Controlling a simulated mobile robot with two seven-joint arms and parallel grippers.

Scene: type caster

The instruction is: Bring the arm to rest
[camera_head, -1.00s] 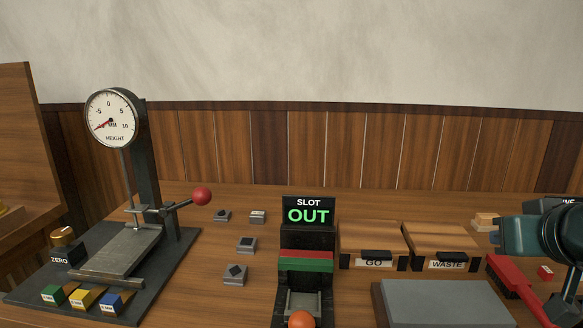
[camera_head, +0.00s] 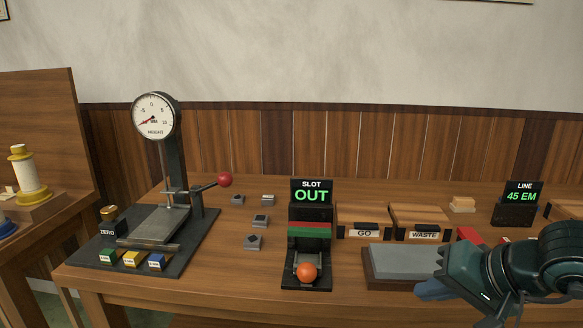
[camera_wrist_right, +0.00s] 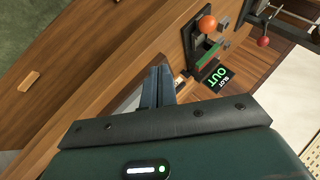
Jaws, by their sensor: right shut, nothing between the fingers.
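My right gripper (camera_head: 428,290) is at the lower right of the head view, in front of the grey slab (camera_head: 405,261). Its fingers are together with nothing between them. In the right wrist view the shut fingers (camera_wrist_right: 158,86) stand near the slot device (camera_wrist_right: 208,48) without holding anything. My left gripper does not show.
The slot device (camera_head: 310,235) reads OUT and has an orange ball. A height gauge (camera_head: 156,117) with a red-knobbed lever stands left. GO (camera_head: 364,218) and WASTE (camera_head: 420,219) trays sit behind the slab. A LINE display (camera_head: 518,205) reads 45 EM. Several small grey blocks lie on the table.

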